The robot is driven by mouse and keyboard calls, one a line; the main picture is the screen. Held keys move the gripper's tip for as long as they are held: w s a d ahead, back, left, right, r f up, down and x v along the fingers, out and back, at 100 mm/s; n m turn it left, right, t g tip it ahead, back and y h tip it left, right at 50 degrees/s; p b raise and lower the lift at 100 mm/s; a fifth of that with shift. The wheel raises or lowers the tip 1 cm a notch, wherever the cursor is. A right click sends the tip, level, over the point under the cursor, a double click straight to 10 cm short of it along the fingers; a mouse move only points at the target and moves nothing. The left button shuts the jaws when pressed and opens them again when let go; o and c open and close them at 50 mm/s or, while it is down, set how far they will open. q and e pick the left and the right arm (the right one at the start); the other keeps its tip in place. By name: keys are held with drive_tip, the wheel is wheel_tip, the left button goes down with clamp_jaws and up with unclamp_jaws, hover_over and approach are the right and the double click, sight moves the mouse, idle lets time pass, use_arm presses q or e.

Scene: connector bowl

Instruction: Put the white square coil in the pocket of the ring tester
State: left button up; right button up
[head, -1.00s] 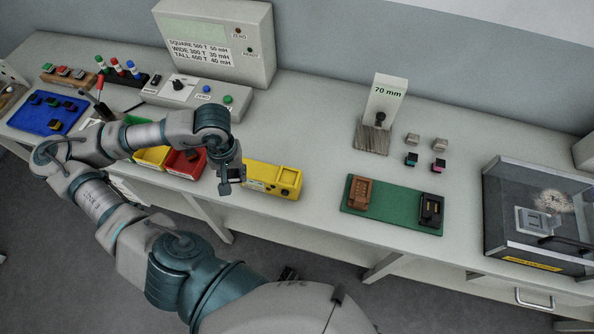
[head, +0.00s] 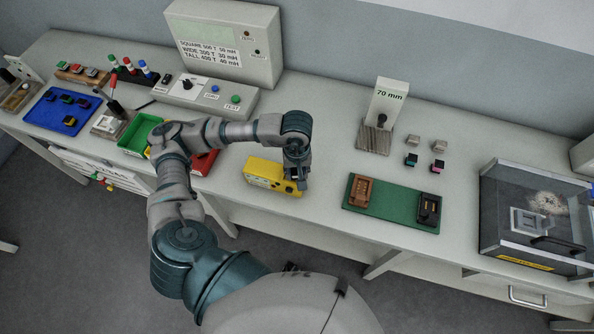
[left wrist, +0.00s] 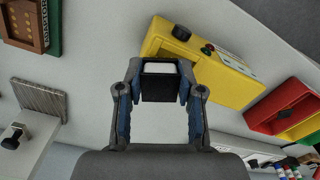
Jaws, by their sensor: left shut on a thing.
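The white square coil (left wrist: 160,68) shows in the left wrist view as a white top on a black body. My left gripper (left wrist: 159,84) is shut on it, one finger on each side. In the head view, my left gripper (head: 296,184) is at the right end of the yellow box (head: 262,170), which I take for the ring tester. In the left wrist view, this box (left wrist: 205,62) has a black knob, small red and green parts and a pale label. The gripper and coil overlap its near end and hide the pocket; I cannot tell whether they touch. My right gripper is not in view.
A red bin (head: 204,160) and a green bin (head: 139,134) stand left of the yellow box. A green board (head: 385,207) with brown and black sockets lies to its right. Behind stand a 70 mm stand (head: 386,103) and a large grey meter (head: 224,42).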

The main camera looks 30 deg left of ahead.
sight(293, 170)
use_arm(q)
drive_tip(key=shift+a+f, duration=0.35)
drive_tip(key=shift+f, duration=0.05)
clamp_jaws()
drive_tip(key=shift+s+a+f, duration=0.15)
drive_tip(key=shift+s+a, duration=0.05)
drive_tip(key=shift+a, duration=0.4)
drive_tip(key=o, duration=1.2)
unclamp_jaws()
drive_tip(key=shift+a+f, duration=0.15)
drive_tip(key=shift+a, duration=0.05)
drive_tip(key=shift+c, duration=0.2)
drive_tip(key=shift+w+d, duration=0.2)
drive_tip(key=shift+d+r, duration=0.2)
drive_tip(key=shift+d, duration=0.15)
drive_tip(key=shift+d+r, duration=0.1)
drive_tip(key=shift+r, duration=0.3)
wheel_tip(293, 170, up, 11)
drive_tip(key=shift+r, duration=0.15)
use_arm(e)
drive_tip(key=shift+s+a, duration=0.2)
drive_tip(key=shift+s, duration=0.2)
use_arm(q)
drive_tip(key=shift+a, duration=0.4)
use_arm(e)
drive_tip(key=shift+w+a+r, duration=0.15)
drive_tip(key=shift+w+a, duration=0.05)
